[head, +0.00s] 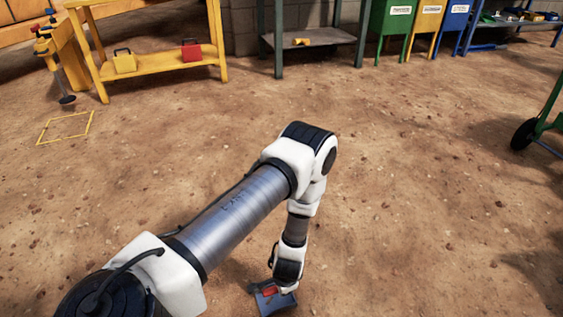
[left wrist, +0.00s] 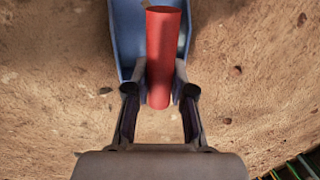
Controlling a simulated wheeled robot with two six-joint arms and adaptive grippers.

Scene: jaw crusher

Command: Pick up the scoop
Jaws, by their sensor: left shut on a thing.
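The scoop has a blue-grey pan (left wrist: 127,35) and a red cylindrical handle (left wrist: 163,60). In the left wrist view the handle lies between the two fingers of my left gripper (left wrist: 160,88), which is shut on it. The pan is beyond the fingertips at the top of that view, partly cut off. In the head view my left gripper (head: 285,285) is low at the bottom centre, with the scoop (head: 284,301) just under it. I cannot tell whether the scoop touches the ground. My right gripper is not in view.
Brown dirt floor with small stones (head: 420,220) is open around the arm. At the back stand a yellow bench (head: 160,68), a grey table (head: 335,35) and coloured bins (head: 395,20). A green wheeled frame (head: 548,110) is at right. A yellow square outline (head: 66,127) lies at left.

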